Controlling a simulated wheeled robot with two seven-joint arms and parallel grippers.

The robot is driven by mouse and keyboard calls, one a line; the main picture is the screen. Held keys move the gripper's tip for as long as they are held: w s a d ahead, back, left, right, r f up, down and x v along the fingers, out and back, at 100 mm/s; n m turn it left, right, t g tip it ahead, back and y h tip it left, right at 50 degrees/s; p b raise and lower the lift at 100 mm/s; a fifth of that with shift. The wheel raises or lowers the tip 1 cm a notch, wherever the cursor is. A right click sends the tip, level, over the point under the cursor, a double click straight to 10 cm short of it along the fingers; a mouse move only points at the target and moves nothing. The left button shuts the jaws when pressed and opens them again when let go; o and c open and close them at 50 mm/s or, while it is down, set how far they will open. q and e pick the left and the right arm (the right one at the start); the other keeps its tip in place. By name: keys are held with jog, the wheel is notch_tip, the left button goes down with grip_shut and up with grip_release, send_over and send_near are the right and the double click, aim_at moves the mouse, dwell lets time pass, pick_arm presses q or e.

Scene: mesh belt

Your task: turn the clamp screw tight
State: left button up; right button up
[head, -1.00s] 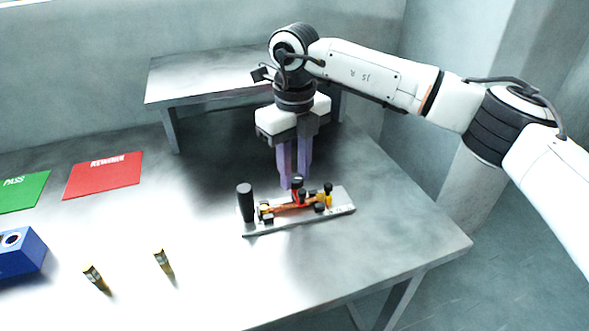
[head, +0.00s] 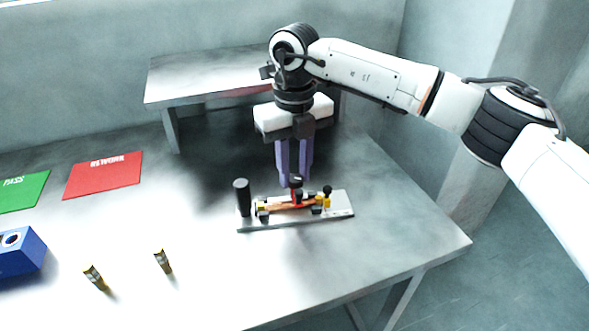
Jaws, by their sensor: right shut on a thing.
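The clamp fixture is a grey base plate (head: 278,223) lying on the table, with an orange-brown strip (head: 285,206) along it. A red clamp part with a black-topped clamp screw (head: 296,181) stands at the middle of the plate. A tall black cylinder (head: 242,198) stands at the plate's left end. A small black-and-yellow part (head: 327,196) stands to the right of the screw. My right gripper (head: 295,181) points straight down with its purple fingers around the screw's top, shut on it. The fingers partly hide the screw. My left gripper is not in view.
A green PASS mat (head: 22,192) and a red REWORK mat (head: 103,176) lie at the left. A blue block with a hole (head: 20,252) and two small yellow-black pieces (head: 95,277) (head: 163,261) are at the front left. A raised shelf (head: 205,80) stands behind.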

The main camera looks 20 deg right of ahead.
aim_at(295, 178)
dwell(0.5)
jog(key=o, duration=1)
jog(key=shift+o, duration=0.2)
notch_tip(295, 178, up, 10)
jog(key=shift+r, duration=0.2)
